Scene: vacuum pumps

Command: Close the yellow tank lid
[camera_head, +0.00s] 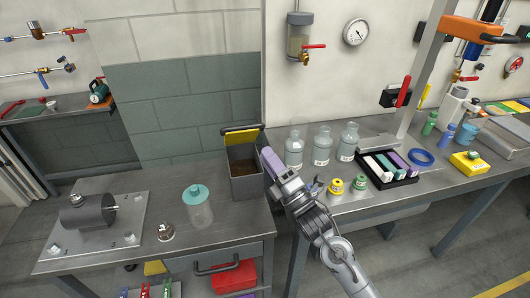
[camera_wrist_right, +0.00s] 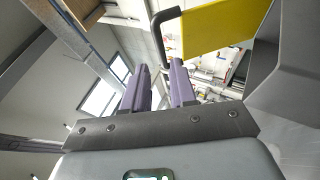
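The yellow tank lid (camera_head: 240,138) stands raised at the back of the open grey tank (camera_head: 247,188), with a dark bar handle (camera_head: 229,130) along its top. The tank's brownish inside shows. My right gripper (camera_head: 266,154) is just right of the lid and tank. In the right wrist view, the purple fingers (camera_wrist_right: 160,84) are apart with a gap between them. The dark handle (camera_wrist_right: 157,36) and yellow lid (camera_wrist_right: 218,24) appear beyond the fingertips, the handle's end in line with the gap. I cannot tell whether they touch. My left gripper is not in view.
A jar with a teal lid (camera_head: 198,206) and a motor-like pump (camera_head: 88,212) stand left of the tank. Table space before the tank is clear.

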